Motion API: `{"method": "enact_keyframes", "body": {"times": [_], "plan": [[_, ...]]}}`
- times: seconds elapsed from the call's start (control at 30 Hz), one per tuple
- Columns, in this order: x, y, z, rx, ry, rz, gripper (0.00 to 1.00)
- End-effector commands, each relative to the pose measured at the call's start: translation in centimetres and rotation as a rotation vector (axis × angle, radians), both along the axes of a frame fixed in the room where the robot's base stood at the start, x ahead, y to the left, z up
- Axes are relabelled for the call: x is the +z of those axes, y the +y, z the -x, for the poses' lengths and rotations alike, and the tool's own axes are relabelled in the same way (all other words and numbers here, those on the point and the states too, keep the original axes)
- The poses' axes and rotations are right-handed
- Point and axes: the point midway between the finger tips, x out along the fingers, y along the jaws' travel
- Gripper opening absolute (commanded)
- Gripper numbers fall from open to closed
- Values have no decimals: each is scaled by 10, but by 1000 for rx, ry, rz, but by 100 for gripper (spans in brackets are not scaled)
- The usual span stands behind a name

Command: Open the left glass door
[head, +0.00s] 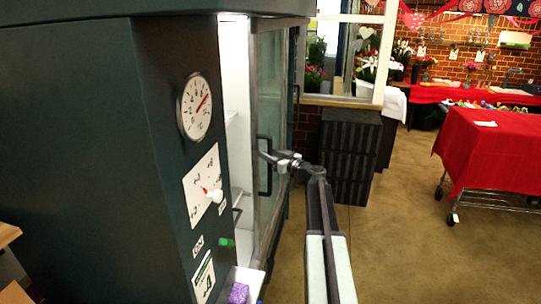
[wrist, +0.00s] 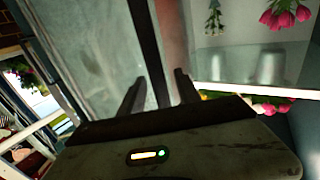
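The dark green cooler (head: 110,150) fills the left of the head view. A framed glass door (head: 271,95) stands at its front, with the lit white interior showing beside it, so this door appears to be ajar. A dark upright handle (head: 264,168) is on the door. My gripper (head: 284,160) is close to this handle. In the wrist view my gripper (wrist: 160,82) has its two fingers apart, with a dark bar (wrist: 148,40) running between them. Gaps show beside the bar, and I cannot tell whether a finger touches it. Glass (wrist: 85,45) lies left of the bar.
A black ribbed cabinet (head: 348,155) stands beyond my arm. A wheeled table with a red cloth (head: 490,150) is at the right. The brown floor (head: 400,235) between them is clear. Pink flowers (wrist: 285,15) and a bright shelf edge (wrist: 245,91) show in the wrist view.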

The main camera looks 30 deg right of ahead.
Motion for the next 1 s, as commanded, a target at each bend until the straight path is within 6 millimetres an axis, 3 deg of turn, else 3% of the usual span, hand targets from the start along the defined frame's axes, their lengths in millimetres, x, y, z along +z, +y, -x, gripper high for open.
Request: {"method": "enact_keyframes", "body": {"times": [0.13,0.27,1.0], "plan": [[0,0,1,0,0,0,37],[0,-1,1,-1,0,0,1],[0,-2,2,-2,0,0,0]]}}
